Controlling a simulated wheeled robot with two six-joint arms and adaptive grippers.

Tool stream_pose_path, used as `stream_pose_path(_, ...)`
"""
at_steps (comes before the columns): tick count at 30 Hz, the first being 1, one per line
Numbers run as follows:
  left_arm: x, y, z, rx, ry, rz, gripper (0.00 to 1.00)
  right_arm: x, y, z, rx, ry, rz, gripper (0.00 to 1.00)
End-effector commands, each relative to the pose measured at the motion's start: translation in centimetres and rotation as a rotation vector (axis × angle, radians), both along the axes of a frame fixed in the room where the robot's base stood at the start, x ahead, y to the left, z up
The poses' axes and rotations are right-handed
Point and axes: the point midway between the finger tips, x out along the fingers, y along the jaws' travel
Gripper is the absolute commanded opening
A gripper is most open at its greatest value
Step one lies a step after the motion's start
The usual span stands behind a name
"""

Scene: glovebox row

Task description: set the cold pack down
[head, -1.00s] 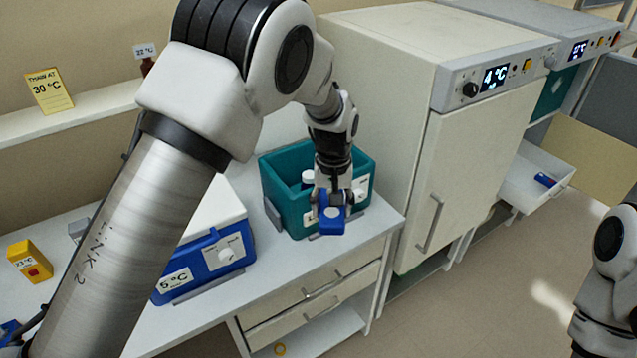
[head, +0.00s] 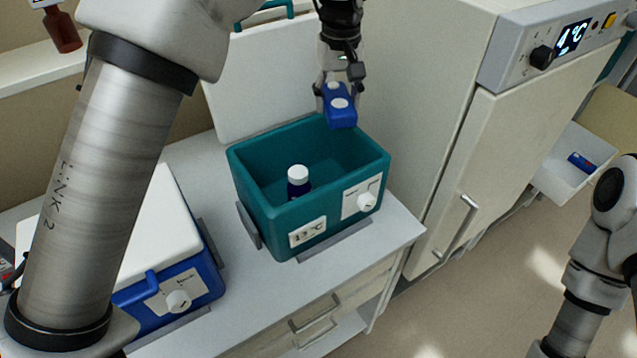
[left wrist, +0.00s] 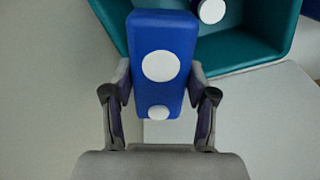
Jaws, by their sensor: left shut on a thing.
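The cold pack (head: 341,112) is a blue block with white round spots. My left gripper (head: 338,88) is shut on it and holds it in the air at the back right of the open teal box (head: 291,214). In the left wrist view the cold pack (left wrist: 162,35) sits between the two fingers of the left gripper (left wrist: 160,95), with part of the teal box (left wrist: 270,62) beyond it. A dark blue bottle with a white cap (head: 298,181) stands inside the teal box. My right gripper is out of view; only part of that arm shows.
A blue cooler with a white lid (head: 208,272) stands left of the teal box. The cabinet with the 4 °C display (head: 500,140) rises to the right. Clear counter (head: 270,290) lies in front of the teal box. A white tray (head: 560,178) holds a blue object.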

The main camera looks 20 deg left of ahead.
Motion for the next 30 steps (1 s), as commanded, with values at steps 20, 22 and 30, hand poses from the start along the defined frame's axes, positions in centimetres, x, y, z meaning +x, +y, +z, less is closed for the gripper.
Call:
stream_pose_path(20, -0.1, 0.0, -15.3, 0.000, 0.006, 0.000, 0.14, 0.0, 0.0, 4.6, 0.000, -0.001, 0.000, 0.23)
stream_pose_path(22, 0.0, 0.0, -16.3, -0.001, 0.003, 0.000, 0.14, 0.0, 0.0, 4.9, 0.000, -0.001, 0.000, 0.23)
stream_pose_path(30, 0.0, 0.0, -16.8, -0.001, 0.002, 0.000, 0.14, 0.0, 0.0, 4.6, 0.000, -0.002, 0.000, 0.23)
